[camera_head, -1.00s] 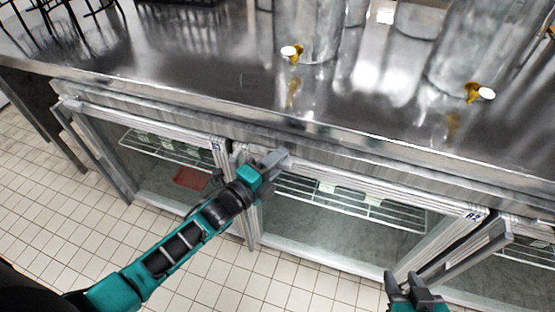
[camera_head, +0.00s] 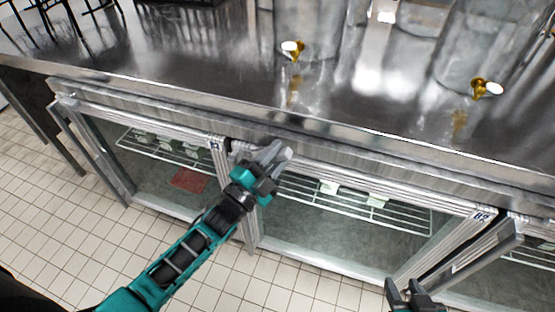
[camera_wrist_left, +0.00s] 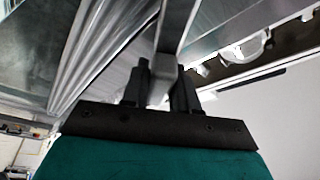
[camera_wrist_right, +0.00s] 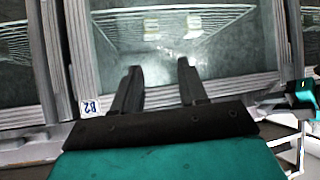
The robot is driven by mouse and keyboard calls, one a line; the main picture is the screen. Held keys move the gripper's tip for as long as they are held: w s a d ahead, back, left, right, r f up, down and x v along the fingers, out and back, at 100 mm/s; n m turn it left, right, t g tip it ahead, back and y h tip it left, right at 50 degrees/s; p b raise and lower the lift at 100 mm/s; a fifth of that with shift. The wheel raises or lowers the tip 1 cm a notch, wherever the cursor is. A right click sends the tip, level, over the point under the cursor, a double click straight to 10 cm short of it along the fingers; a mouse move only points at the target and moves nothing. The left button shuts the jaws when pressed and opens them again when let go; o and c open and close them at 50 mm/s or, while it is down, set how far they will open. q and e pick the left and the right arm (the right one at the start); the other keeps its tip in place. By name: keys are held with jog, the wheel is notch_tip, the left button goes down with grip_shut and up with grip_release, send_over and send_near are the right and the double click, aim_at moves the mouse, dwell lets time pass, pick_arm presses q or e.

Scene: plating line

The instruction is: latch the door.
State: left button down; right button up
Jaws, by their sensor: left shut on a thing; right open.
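The glass-fronted door labelled B2 (camera_head: 330,222) is the middle one under the steel counter, with its label near its top right corner. My left gripper (camera_head: 275,154) is at its upper left corner. In the left wrist view its fingers are shut around a grey metal bar, the door handle (camera_wrist_left: 177,25). Most of the handle is hidden behind my arm in the head view. I cannot tell whether the door sits fully flush. My right gripper (camera_head: 408,288) is open and empty at the lower right; its fingers show apart in the right wrist view (camera_wrist_right: 158,82).
A left glass door (camera_head: 150,165) and a right door with a slanting bar handle (camera_head: 475,260) flank it. Steel dispensers with brass taps (camera_head: 480,88) stand on the counter (camera_head: 220,75). The tiled floor (camera_head: 50,220) in front is clear.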

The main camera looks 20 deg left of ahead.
pick_arm(q)
jog(key=n, duration=0.2)
jog(key=n+t+y, duration=0.1)
jog(key=n, duration=0.1)
jog(key=n+t+b, duration=0.1)
jog(key=shift+a+r+n+y, duration=0.15)
jog(key=shift+a+n+y, duration=0.1)
jog(key=shift+n+y, duration=0.15)
jog(key=n+y, duration=0.1)
jog(key=n, duration=0.2)
jog(key=shift+a+r+n+t+y+b, duration=0.1)
jog(key=shift+a+n+t+y+b, duration=0.1)
jog(key=shift+n+t+y+b, duration=0.15)
jog(key=n+y, duration=0.2)
jog(key=n, duration=0.1)
jog(key=shift+a+r+t, duration=0.1)
jog(key=shift+a+t, duration=0.05)
jog(key=shift+t, duration=0.2)
jog(key=shift+a+n+y, duration=0.15)
jog(key=shift+n+y, duration=0.4)
jog(key=shift+n, duration=1.1)
jog(key=c, duration=1.2)
grip_release()
jog(key=shift+c, duration=0.2)
jog(key=shift+s, duration=0.1)
